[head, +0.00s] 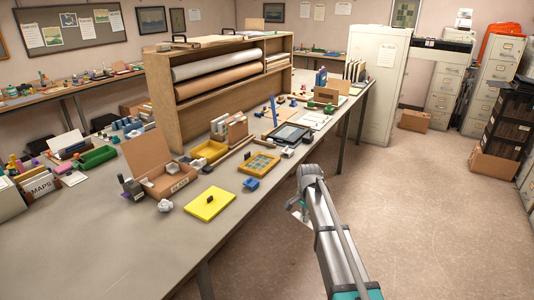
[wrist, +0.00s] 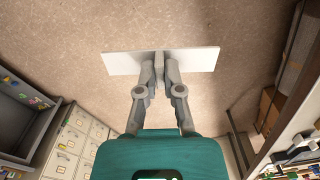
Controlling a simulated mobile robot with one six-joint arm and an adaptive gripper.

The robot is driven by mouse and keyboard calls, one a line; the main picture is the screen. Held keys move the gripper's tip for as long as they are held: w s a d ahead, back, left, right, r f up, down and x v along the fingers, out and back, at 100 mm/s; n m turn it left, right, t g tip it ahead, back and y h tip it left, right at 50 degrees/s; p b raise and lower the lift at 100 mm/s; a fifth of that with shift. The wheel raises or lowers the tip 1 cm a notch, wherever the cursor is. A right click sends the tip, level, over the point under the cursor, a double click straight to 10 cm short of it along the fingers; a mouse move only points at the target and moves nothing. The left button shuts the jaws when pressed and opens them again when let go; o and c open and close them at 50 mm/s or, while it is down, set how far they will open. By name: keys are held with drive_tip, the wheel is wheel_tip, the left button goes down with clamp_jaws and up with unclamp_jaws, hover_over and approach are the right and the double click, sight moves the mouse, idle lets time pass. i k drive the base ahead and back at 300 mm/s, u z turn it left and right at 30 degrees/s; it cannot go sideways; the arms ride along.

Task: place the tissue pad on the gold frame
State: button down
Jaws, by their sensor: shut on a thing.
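My gripper (wrist: 160,75) is shut on a thin white flat piece, which looks like the tissue pad (wrist: 118,62), over the floor in the wrist view. The fingers grip it at its middle, and it sticks out on both sides. In the head view the white pad (head: 296,211) shows only partly, beside my arm and off the table's right edge. The gold frame (head: 247,167) lies flat on the table, left of and beyond my gripper, with a small dark upright piece on it.
A yellow slab (head: 222,207) with a dark knob lies nearer on the table (head: 130,240). A small blue block (head: 251,184) sits just in front of the frame. A dark-framed tray (head: 290,134) lies behind it. The near table surface is mostly clear.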

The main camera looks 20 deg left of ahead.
sight(257, 162)
drive_tip(key=z, duration=0.05)
drive_tip(key=i, duration=1.35)
drive_tip(key=u, duration=0.75)
